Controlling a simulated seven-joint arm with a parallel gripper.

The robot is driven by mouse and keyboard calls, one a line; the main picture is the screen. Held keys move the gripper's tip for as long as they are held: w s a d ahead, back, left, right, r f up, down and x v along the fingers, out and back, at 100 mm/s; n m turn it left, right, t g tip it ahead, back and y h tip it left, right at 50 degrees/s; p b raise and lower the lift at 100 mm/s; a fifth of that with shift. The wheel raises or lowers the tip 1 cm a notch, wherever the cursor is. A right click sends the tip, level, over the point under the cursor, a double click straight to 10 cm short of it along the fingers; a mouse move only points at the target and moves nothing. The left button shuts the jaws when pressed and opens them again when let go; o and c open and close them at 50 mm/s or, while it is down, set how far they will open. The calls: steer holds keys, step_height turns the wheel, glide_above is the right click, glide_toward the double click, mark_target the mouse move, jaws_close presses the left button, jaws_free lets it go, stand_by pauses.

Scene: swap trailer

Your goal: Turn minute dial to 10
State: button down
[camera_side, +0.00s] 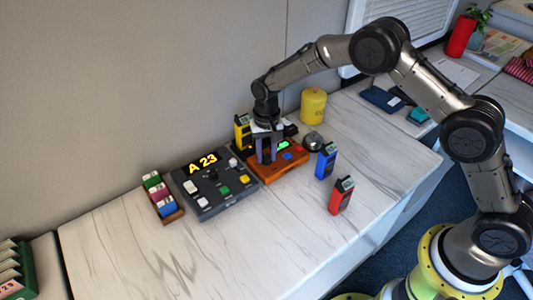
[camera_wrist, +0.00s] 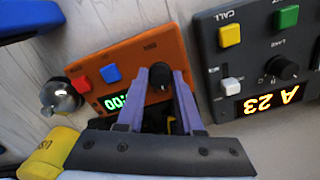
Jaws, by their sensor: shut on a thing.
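The orange timer box (camera_side: 270,177) sits on the white marbled counter; it also shows in the wrist view (camera_wrist: 118,56). It carries a red button (camera_wrist: 82,85), a blue button (camera_wrist: 110,73), and a green lit display (camera_wrist: 114,103) seen upside down. The display seems to end in 00, and its other digits are partly hidden. My gripper (camera_side: 265,160) points down over the box's left part. In the wrist view its purple fingers (camera_wrist: 160,78) are shut on a dark dial (camera_wrist: 160,73), one on each side. The dial's setting cannot be read.
A dark panel (camera_side: 215,202) reading A 23 stands close to the box's left. A silver bell (camera_side: 313,141), yellow canister (camera_side: 313,106), yellow device (camera_side: 242,133), blue device (camera_side: 326,161) and red device (camera_side: 341,196) stand around it. The counter's front is clear.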

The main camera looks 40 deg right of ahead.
mark_target(267, 156)
steer(key=shift+w+r, duration=0.1)
steer(key=shift+r, duration=0.05)
steer(key=c, duration=0.6)
jaws_free()
steer(key=shift+o, duration=0.2)
step_height(267, 156, up, 14)
steer(key=shift+d, duration=0.1)
